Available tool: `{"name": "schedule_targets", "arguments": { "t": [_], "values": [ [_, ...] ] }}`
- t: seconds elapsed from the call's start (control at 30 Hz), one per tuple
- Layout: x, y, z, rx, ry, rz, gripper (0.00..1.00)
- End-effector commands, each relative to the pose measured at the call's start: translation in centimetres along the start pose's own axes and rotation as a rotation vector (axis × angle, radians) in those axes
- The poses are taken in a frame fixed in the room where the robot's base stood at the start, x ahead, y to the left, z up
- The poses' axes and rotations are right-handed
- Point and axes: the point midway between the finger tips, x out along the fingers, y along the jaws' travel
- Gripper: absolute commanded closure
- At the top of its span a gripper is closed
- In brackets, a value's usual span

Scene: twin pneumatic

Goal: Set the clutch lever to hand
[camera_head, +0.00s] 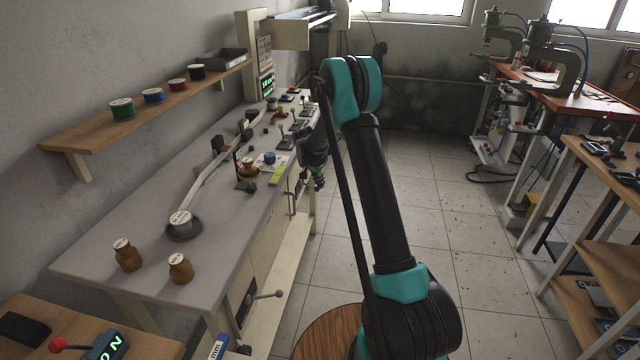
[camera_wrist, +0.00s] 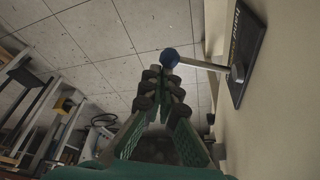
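The long grey bench (camera_head: 110,255) carries spools, weights and small switches. Another lever (camera_head: 265,295) sticks out from its front nearer me. The tiled floor (camera_head: 440,190) right of the bench is clear. A bench with presses (camera_head: 560,95) stands at the back right.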

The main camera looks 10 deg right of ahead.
Motion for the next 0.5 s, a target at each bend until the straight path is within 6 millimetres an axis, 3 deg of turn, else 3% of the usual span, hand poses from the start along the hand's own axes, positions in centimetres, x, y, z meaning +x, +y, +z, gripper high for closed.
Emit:
{"name": "schedule_targets", "arguments": {
  "t": [0.33,0.5],
  "values": [
    [0.0,0.0,0.0,-0.001,-0.002,0.0,1.0],
    [0.2,0.6,-1.4,-0.001,-0.002,0.0,1.0]
  ]
}}
